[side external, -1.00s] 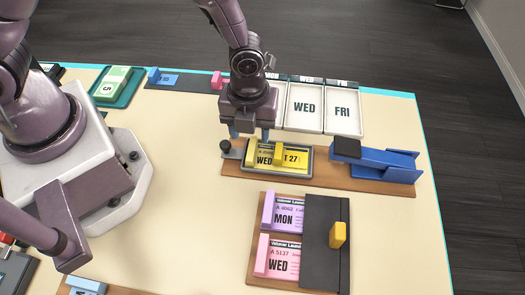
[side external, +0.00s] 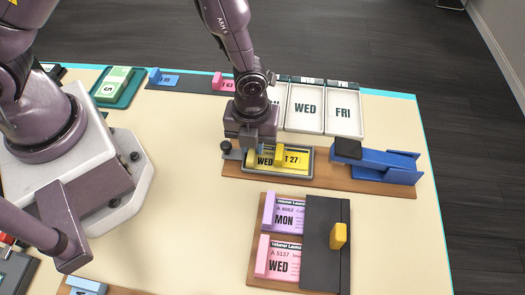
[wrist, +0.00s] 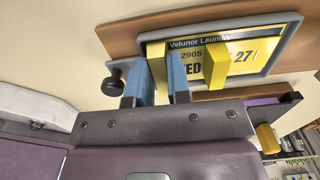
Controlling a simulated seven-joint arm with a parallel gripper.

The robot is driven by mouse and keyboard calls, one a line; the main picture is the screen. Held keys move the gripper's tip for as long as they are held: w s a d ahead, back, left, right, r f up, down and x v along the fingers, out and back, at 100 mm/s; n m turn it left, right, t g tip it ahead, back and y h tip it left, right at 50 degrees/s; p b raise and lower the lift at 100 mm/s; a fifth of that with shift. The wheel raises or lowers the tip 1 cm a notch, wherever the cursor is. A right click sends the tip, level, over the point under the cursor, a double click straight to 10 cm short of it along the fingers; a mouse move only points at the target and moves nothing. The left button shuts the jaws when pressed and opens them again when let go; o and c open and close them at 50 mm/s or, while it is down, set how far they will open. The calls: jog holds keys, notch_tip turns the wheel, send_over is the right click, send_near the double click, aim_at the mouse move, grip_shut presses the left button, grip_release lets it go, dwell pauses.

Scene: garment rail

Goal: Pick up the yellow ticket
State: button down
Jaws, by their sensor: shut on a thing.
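The yellow ticket (side external: 296,158) lies in a grey-rimmed tray (side external: 309,168) on a wooden board, with "WED" and "27" printed on it. It also shows in the wrist view (wrist: 245,50), where a yellow upright block (wrist: 215,62) crosses its middle. My gripper (wrist: 157,80) is low over the ticket's left end. Its two blue fingers are shut on a second yellow block (wrist: 156,62) at that end. The lower part of this grip is partly hidden by the fingers in the side view.
A blue stapler-like device (side external: 385,163) stands right of the tray on the same board. White WED (side external: 305,104) and FRI (side external: 343,107) trays stand behind. Purple MON (side external: 287,214) and pink WED (side external: 281,259) tickets lie in front, beside a dark panel (side external: 318,245). A black knob (wrist: 111,82) is close left of my fingers.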

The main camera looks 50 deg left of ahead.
notch_tip(320, 180, up, 15)
dwell(1.2)
